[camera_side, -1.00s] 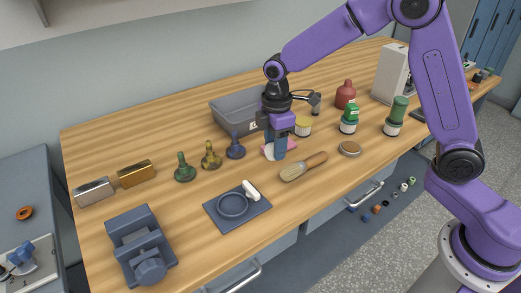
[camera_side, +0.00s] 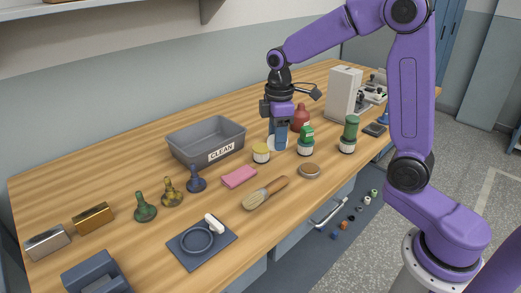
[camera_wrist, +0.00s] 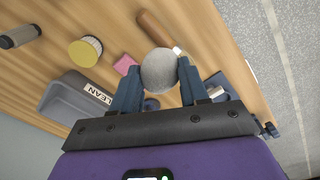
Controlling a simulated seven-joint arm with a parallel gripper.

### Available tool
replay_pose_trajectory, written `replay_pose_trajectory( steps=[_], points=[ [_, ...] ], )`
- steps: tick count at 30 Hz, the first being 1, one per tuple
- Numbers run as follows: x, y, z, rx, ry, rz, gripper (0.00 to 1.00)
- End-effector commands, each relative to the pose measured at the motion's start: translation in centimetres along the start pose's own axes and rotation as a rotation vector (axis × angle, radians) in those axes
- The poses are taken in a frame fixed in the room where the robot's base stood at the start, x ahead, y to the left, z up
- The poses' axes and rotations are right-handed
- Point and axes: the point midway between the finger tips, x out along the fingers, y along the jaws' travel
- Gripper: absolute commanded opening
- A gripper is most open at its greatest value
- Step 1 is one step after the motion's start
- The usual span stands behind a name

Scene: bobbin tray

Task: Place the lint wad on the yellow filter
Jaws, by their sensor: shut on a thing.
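The lint wad (camera_wrist: 158,70) is a rounded grey fuzzy ball in the wrist view. My gripper (camera_wrist: 157,78) is shut on it, with a blue finger on each side. In the side view my gripper (camera_side: 279,143) points down, just right of and behind the yellow filter; a pale patch shows at its fingers. The yellow filter (camera_side: 261,154) is a short round piece with a yellow top and pale side, standing on the table. It also shows in the wrist view (camera_wrist: 84,54), apart from the wad. I cannot tell the wad's exact height.
A grey CLEAN bin (camera_side: 190,146) stands left of my gripper. A red bottle (camera_side: 301,119) and green-capped jar (camera_side: 306,145) stand close on the right. Dark green and blue pieces stand further left.

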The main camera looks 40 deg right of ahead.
Motion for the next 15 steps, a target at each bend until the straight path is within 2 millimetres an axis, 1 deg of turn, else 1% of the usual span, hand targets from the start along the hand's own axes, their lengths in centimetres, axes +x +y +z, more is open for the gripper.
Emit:
replay_pose_trajectory(
  steps=[1,3,7,9,11,15],
  points=[
    [-0.5,1.2,1.2,0.051,0.002,0.003,0.16],
    [-1.0,2.4,2.6,0.107,0.001,0.003,0.16],
    [-1.7,3.8,4.5,0.178,0.0,0.003,0.16],
    [-1.8,4.2,5.2,0.2,-0.001,0.003,0.16],
    [-1.8,4.6,5.3,0.21,-0.001,0.003,0.16],
    [-1.1,6.1,4.8,0.216,-0.003,0.0,0.16]
  ],
)
